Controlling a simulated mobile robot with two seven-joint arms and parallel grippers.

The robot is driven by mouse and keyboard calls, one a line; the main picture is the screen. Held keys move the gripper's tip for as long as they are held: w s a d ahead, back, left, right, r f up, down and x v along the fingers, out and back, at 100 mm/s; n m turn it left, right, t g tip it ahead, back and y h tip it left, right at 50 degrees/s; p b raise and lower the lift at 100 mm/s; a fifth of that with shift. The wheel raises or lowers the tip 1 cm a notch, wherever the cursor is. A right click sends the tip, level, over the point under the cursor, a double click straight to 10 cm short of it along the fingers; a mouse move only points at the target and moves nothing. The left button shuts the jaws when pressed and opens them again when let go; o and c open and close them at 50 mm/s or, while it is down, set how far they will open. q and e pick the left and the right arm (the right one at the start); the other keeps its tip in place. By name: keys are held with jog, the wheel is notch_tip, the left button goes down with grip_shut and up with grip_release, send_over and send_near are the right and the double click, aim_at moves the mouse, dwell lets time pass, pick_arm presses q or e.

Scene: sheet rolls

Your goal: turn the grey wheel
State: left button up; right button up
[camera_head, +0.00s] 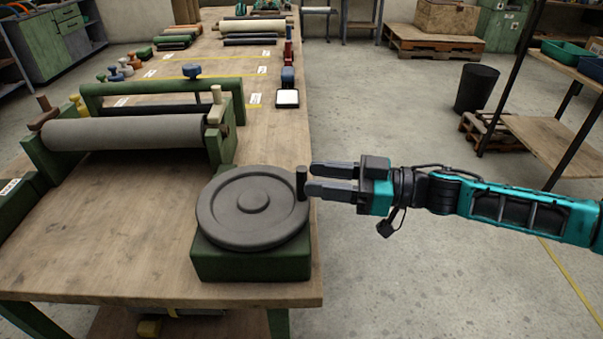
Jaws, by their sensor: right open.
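The grey wheel (253,207) lies flat on a green block (250,265) at the near right corner of the workbench. A dark upright handle (301,183) stands on the wheel's right rim. My right gripper (311,178) comes in from the right, with its two dark fingers pointing left at the handle. The fingers are apart and their tips are very close to the handle; I cannot tell whether they touch it. My left gripper is not in view.
A roller machine (125,133) with a grey roll stands left of the wheel on the wooden bench (120,265). A small white-topped item (288,98) sits behind the wheel. A dark bin (476,88) and shelving (540,150) stand to the right.

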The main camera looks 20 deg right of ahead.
aim_at(302, 198)
jog(key=shift+x, duration=1.95)
jog(key=shift+c, duration=0.2)
grip_shut()
